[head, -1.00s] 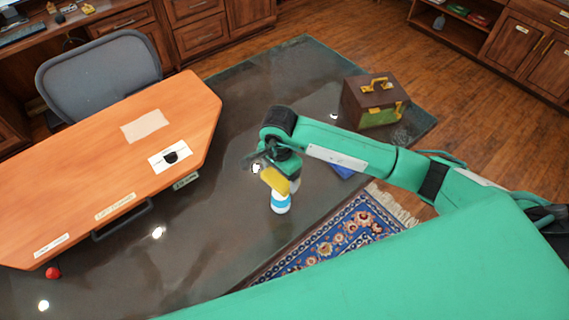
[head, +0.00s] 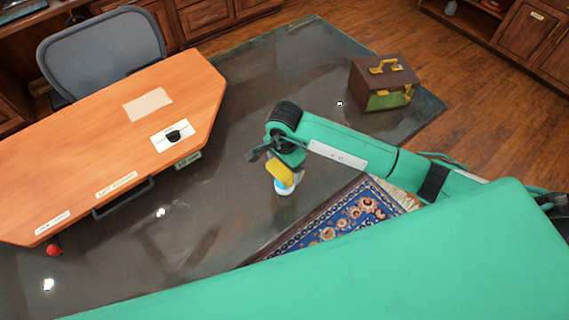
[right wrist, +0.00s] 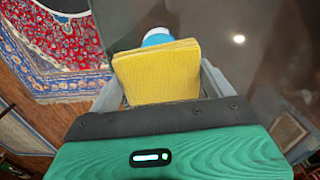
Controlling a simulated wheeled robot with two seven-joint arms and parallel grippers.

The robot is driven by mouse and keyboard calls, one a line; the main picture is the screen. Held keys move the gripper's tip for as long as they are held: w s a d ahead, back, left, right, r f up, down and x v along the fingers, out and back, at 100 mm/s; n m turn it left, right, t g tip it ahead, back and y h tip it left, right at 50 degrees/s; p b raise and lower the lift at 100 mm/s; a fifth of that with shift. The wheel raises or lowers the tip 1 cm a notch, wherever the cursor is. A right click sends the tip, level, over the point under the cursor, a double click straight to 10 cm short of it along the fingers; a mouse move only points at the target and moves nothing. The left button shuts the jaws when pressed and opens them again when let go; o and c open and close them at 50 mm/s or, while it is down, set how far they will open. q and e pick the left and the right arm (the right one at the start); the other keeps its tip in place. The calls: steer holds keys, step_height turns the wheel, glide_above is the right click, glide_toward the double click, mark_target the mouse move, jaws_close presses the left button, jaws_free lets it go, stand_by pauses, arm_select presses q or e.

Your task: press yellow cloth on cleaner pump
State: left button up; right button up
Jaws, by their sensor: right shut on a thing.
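The yellow cloth (head: 279,172) is held in my right gripper (head: 283,162), over the table's dark floor area. In the right wrist view the cloth (right wrist: 157,73) stands as a flat folded pad between the two grey fingers of my right gripper (right wrist: 160,85). The cleaner bottle (head: 284,188), blue and white, shows just below the cloth in the head view. Its blue part (right wrist: 156,36) shows behind the cloth's far edge in the right wrist view. The cloth hides the pump, so I cannot tell whether they touch. My left gripper is not in view.
An orange desk (head: 60,170) with a grey chair (head: 100,50) stands at the left. A brown box with yellow handles (head: 384,76) stands at the back right. A patterned rug (head: 350,215) lies below my right arm. A red ball (head: 54,250) is near the desk.

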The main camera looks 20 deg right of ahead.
steer(key=shift+f+b, duration=0.95)
steer(key=shift+f, duration=0.05)
stand_by(1.0)
steer(key=shift+b, duration=0.3)
stand_by(1.5)
steer(key=shift+r+p, duration=0.55)
steer(key=shift+r, duration=0.6)
steer(key=shift+r+p, duration=0.95)
steer(key=shift+r, duration=1.4)
